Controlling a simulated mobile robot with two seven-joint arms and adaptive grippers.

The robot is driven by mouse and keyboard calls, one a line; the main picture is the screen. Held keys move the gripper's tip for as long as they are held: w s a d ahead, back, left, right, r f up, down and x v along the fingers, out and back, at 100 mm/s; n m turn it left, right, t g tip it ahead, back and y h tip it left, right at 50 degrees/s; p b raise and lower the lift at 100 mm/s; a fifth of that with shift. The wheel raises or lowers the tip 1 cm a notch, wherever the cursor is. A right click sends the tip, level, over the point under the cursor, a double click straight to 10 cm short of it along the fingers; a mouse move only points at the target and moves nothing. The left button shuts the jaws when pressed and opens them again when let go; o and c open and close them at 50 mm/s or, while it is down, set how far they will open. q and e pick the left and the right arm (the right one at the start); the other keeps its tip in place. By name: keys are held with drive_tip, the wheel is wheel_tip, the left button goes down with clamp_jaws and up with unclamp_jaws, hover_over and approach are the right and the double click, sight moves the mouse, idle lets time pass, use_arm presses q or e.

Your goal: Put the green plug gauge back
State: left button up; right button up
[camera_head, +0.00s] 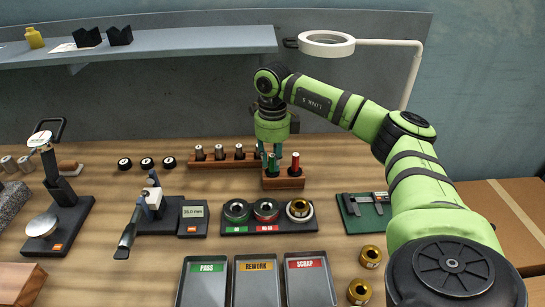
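The green plug gauge (272,163) stands upright at the left of a small wooden block (284,182). Its lower end is at the block, and I cannot tell how deep it sits. A red plug gauge (295,163) stands upright in the right of the same block. My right gripper (271,154) points down right over the green gauge, with its fingers around or beside the gauge's top. The fingers hide that top, and I cannot tell whether they grip it. My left gripper is not in view.
A ring gauge tray (266,225) lies in front, with PASS, REWORK and SCRAP trays (258,257) nearer. A caliper (362,198) lies to the right. A ring lamp (326,44) hangs behind my arm.

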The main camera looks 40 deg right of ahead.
drive_tip(key=shift+r, duration=0.1)
wheel_tip(320, 180, up, 13)
idle(0.7)
